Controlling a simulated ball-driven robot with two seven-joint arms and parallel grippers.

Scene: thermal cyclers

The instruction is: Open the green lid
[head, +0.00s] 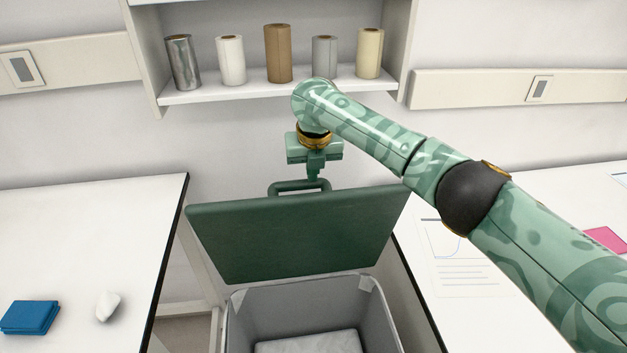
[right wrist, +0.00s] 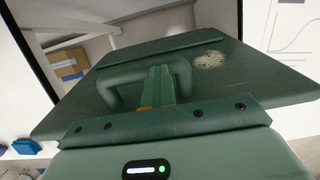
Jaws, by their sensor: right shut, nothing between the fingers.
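The green lid (head: 295,236) stands raised and tilted up at the back of a grey bin (head: 300,306), whose inside is exposed. A green loop handle (head: 284,186) sits at the lid's upper edge. My right gripper (head: 315,176) is at that handle, with its fingers shut and nothing between them. In the right wrist view the shut fingers (right wrist: 159,88) point into the handle loop (right wrist: 118,80), in front of the lid (right wrist: 222,72); I cannot tell if they touch it. My left gripper is not in view.
White tables flank the bin, the left one (head: 80,240) holding a blue folded cloth (head: 29,317) and a white lump (head: 107,305). A paper sheet (head: 455,265) lies on the right table. A wall shelf (head: 280,88) with several rolls hangs behind my right wrist.

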